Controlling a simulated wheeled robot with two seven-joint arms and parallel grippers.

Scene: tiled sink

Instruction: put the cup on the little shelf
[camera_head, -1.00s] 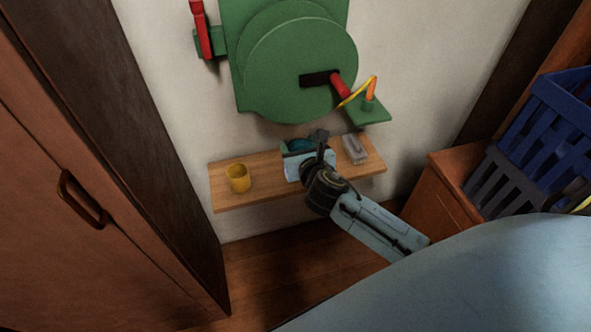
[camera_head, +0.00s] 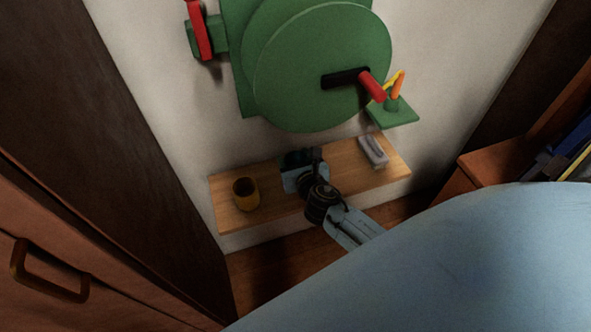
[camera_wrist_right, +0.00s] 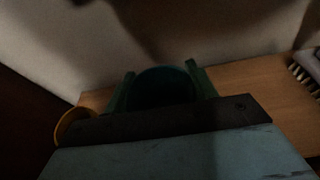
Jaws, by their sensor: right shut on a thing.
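A dark teal cup (camera_head: 296,158) is between the fingers of my right gripper (camera_head: 299,162), which is shut on it. It also shows in the right wrist view (camera_wrist_right: 160,88), between the two green fingers. The gripper's body hides its lower part. The little wooden shelf (camera_head: 345,180) runs along the wall, and the cup is over or at its back middle part. I cannot tell whether the cup touches the shelf. My left gripper is not in view.
A yellow cup (camera_head: 246,194) stands on the shelf's left part, and a grey brush (camera_head: 373,152) lies near its right end. A large green wheel device (camera_head: 310,65) with a red-handled crank hangs above. A brown cabinet (camera_head: 75,265) is at left.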

